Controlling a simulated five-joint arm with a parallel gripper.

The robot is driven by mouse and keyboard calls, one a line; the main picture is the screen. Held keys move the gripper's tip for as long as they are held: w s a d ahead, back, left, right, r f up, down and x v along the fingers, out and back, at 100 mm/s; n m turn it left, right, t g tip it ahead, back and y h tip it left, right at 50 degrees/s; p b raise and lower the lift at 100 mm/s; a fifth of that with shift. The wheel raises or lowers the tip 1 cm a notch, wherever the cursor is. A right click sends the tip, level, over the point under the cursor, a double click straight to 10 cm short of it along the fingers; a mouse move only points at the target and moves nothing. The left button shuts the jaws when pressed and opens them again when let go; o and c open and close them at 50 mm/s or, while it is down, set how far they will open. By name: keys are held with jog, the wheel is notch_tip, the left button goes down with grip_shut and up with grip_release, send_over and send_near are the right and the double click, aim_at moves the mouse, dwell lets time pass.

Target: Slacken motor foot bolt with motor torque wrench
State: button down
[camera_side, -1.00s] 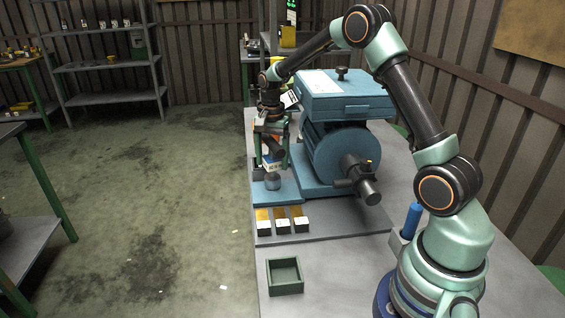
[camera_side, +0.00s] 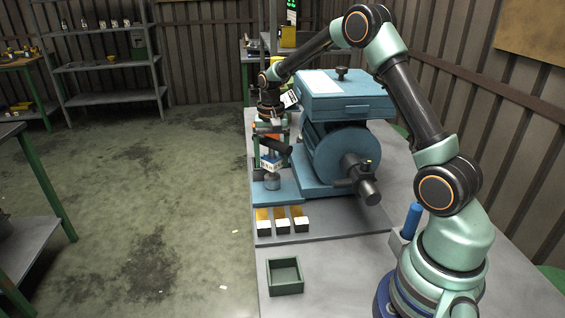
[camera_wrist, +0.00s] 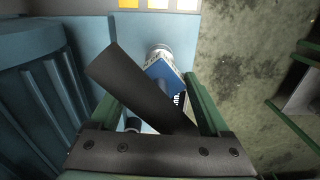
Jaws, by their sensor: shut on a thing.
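My gripper (camera_side: 270,128) is shut on the motor torque wrench, whose dark bar (camera_side: 276,147) shows just below the fingers. In the wrist view, the same dark bar (camera_wrist: 138,85) runs slantwise between my two green fingers (camera_wrist: 155,108). A blue and white labelled part (camera_side: 271,162) sits under the bar, and it also shows in the wrist view (camera_wrist: 165,75). A grey-blue round piece (camera_side: 272,182) stands just below, on the blue base plate (camera_side: 265,195). The blue motor (camera_side: 342,155) is to the right. I cannot make out the motor foot bolt.
Several yellow and white blocks (camera_side: 282,225) lie in a row in front of the base. An open green tray (camera_side: 285,288) sits nearer on the bench. A blue-handled tool (camera_side: 412,218) stands by my arm's base. The bench's left edge is close to my gripper.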

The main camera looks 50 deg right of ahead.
aim_at(271, 139)
jog(key=shift+r+m, duration=0.1)
jog(key=shift+m, duration=0.2)
jog(key=shift+r, duration=2.5)
